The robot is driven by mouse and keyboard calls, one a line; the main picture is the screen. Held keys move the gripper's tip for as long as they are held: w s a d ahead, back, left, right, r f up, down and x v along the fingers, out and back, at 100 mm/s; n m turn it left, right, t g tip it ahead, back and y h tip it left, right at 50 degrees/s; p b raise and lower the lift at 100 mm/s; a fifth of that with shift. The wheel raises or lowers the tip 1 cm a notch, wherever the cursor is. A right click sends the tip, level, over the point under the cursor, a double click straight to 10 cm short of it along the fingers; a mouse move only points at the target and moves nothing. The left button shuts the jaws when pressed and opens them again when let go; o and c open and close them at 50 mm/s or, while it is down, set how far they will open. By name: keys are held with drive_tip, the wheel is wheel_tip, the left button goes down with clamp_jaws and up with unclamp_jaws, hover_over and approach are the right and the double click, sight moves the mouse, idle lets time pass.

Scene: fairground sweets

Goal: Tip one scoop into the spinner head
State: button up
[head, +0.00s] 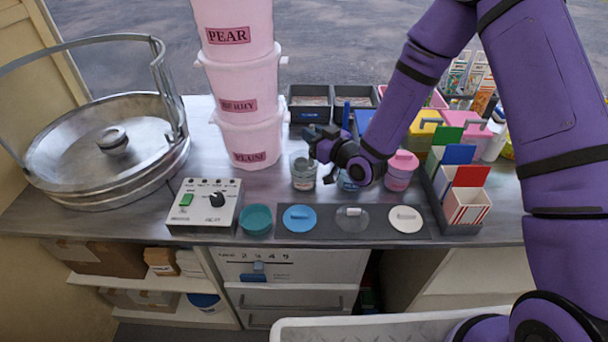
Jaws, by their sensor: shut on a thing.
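The spinner head (112,140) is a small round metal piece in the middle of a wide silver pan (60,165) at the left. My gripper (318,147) is far to its right, above and just right of the rim of a clear grey jar (303,176). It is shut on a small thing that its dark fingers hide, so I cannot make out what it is. No scoop shows clearly. A blue jar (346,184) stands under my wrist, partly hidden, and a pink jar (401,176) with its lid on stands to the right.
Stacked pink tubs (243,98) stand between pan and gripper. A metal hoop (160,75) rises around the pan. A control box (205,207), teal bowl (257,219) and mat (335,234) with several lids line the front edge. Striped cartons (466,206) stand right, trays (310,110) behind.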

drive_tip(key=shift+f, duration=1.5)
drive_tip(key=shift+r, duration=4.75)
drive_tip(key=shift+a, duration=0.1)
